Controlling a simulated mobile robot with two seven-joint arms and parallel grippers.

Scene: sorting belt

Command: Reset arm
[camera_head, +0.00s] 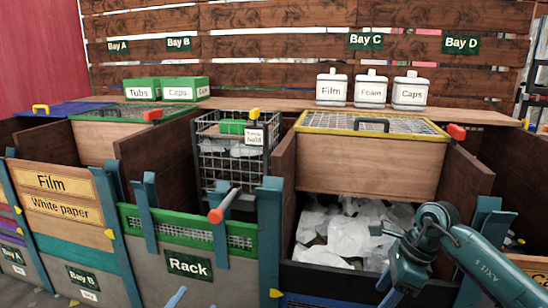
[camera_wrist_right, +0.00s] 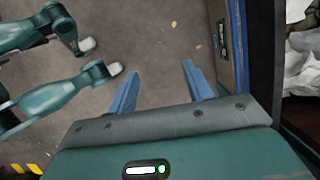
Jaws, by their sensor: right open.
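My right arm (camera_head: 435,235) comes in from the right and bends down in front of the bin of white scraps. My right gripper (camera_wrist_right: 160,68) is open and empty in the right wrist view. Its two blue fingers are apart over bare floor, beside a bay's front wall. In the head view only a bit of light blue shows below the arm at the bottom edge. A small light blue tip at the bottom edge, left of centre, may be part of my left gripper. Its jaws cannot be made out.
The bin of white scraps (camera_head: 340,236) is below a wire-topped wooden box (camera_head: 370,168). A wire basket (camera_head: 236,160) and a red-ended handle (camera_head: 222,207) stand near the Rack panel (camera_head: 188,264). Green boxes (camera_head: 142,90) and white bottles (camera_head: 370,90) line the shelf. The floor (camera_wrist_right: 160,30) is clear.

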